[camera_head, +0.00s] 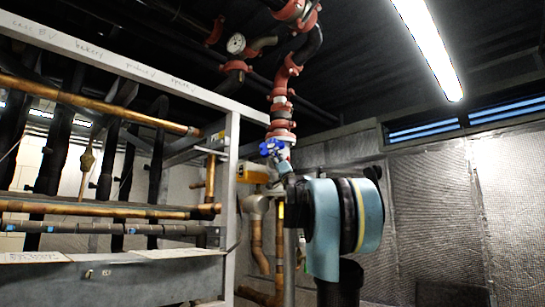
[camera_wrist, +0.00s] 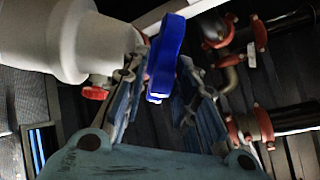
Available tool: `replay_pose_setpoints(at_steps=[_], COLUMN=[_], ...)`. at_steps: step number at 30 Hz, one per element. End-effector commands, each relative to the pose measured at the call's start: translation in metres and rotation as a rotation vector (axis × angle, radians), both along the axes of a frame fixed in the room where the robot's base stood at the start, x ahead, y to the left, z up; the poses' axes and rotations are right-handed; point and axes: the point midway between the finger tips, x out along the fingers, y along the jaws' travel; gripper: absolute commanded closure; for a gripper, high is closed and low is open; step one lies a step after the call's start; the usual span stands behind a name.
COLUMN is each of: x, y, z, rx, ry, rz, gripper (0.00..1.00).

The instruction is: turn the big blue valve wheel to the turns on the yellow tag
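The blue valve wheel (camera_head: 272,147) is on the red-jointed vertical pipe at the middle of the head view. In the wrist view the blue wheel (camera_wrist: 166,58) shows edge-on, its rim between the two fingers of my gripper (camera_wrist: 164,75). The fingers stand apart on either side of the rim, with dark gaps showing beside it; I see no clear firm contact. In the head view my gripper (camera_head: 283,164) is small, just below and right of the wheel, partly hidden by my arm. I cannot make out a readable yellow tag.
A grey metal frame (camera_head: 231,190) with copper pipes (camera_head: 90,103) stands left of the wheel. A yellow-orange box (camera_head: 253,173) sits just below it. A gauge (camera_head: 236,43) and red-clamped pipes hang above. In the wrist view a pale body with a red knob (camera_wrist: 95,93) is close to the left finger.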

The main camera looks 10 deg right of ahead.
Motion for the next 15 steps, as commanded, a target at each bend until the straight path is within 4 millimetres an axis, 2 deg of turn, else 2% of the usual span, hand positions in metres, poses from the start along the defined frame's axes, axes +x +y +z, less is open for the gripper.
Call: replay_pose_setpoints(at_steps=[6, 15], x=[-0.023, -0.033], y=[-0.008, -0.011], z=[-0.027, -0.041], rx=[-0.001, -0.001], ry=[0.000, 0.001], rz=[-0.002, -0.001], gripper=[0.73, 0.73])
